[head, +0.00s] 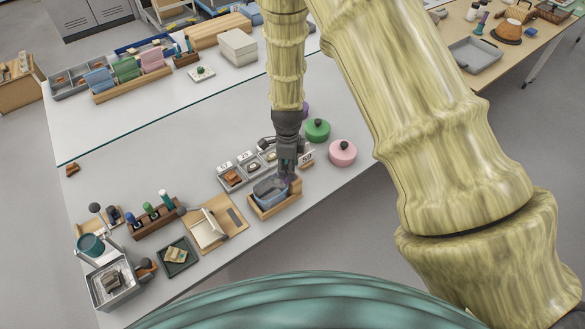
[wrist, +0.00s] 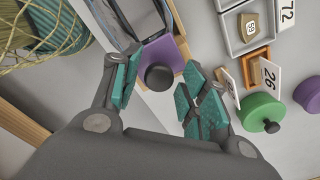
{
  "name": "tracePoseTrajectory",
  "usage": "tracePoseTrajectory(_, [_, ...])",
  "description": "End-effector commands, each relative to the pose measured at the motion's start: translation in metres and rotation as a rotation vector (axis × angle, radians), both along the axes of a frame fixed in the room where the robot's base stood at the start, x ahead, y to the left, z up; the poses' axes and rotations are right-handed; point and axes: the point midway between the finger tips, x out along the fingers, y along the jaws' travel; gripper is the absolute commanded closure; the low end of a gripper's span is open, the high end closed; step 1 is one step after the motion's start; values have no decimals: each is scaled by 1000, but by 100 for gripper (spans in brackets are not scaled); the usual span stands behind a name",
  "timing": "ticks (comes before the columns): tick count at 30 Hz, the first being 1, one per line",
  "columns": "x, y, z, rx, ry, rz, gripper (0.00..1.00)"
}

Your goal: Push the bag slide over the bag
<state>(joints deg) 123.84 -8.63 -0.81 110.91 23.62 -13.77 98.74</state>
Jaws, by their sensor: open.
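The bag (head: 270,190) looks blue-grey and lies in a wooden holder (head: 278,205) on the white table in the head view. Part of it shows at the top of the wrist view (wrist: 138,18). What looks like the bag slide (wrist: 178,54), a purple plate with a round black knob (wrist: 159,77), sits at the near end of the holder in the wrist view. My gripper (head: 287,172) is above that end of the holder. In the wrist view my gripper (wrist: 163,92) is open, its teal-padded fingers on either side of the knob, with gaps visible.
Sherd trays (head: 233,178) with number cards stand just behind the holder. Green (head: 318,131) and pink (head: 343,153) knobbed lids are to the right. The table's front edge is close to the holder.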

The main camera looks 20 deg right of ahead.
Motion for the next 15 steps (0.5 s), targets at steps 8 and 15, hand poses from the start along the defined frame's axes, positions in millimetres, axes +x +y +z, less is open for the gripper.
tracePoseTrajectory(8, [0, 0, 20, 0, 0, -1, 56])
tracePoseTrajectory(15, [0, 0, 34, 0, 0, -1, 56])
